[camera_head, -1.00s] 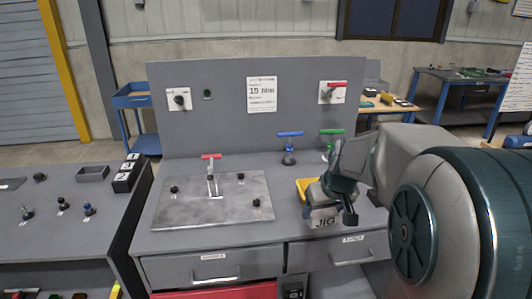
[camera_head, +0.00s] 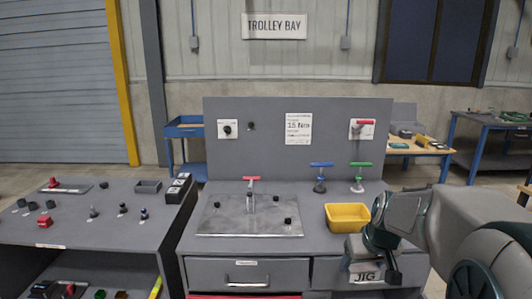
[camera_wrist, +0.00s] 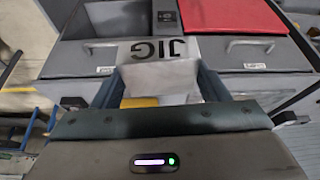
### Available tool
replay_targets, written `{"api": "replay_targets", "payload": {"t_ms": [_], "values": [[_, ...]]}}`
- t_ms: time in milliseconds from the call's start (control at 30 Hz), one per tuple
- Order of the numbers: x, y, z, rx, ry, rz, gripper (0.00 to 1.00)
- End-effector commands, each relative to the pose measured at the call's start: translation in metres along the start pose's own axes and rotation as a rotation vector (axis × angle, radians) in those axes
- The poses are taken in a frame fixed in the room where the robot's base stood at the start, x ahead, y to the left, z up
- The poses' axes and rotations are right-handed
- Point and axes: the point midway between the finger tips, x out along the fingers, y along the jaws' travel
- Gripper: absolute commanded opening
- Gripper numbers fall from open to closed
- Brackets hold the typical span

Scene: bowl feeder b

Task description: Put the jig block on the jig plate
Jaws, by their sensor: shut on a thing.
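The jig block (camera_head: 366,277), a pale block marked JIG, is held in my gripper (camera_head: 378,262) at the bench's front right, in front of the right drawer in the picture. In the wrist view the jig block (camera_wrist: 160,50) sits between the two blue fingers of my gripper (camera_wrist: 160,85), its lettering upside down. The jig plate (camera_head: 228,222), a flat grey metal plate, lies on the bench to the left of the gripper. A red-handled clamp (camera_head: 250,188) and dark knobs stand on it. The block is apart from the plate.
A yellow bin (camera_head: 347,217) stands on the bench just behind my gripper. Blue (camera_head: 321,178) and green (camera_head: 360,176) T-handled tools stand behind it. A grey back panel (camera_head: 265,150) rises behind the bench. A side bench (camera_head: 90,235) with small parts is at left.

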Motion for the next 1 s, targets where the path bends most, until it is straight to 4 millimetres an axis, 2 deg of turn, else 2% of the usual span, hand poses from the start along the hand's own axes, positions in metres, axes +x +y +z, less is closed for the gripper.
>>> {"api": "replay_targets", "payload": {"t_ms": [567,867,1000], "values": [[0.090,-0.031,0.004,0.007,-0.003,0.002,0.29],[0.150,-0.050,0.023,0.033,-0.005,0.014,0.29],[0.182,-0.060,0.040,0.049,-0.007,0.022,0.29]]}}
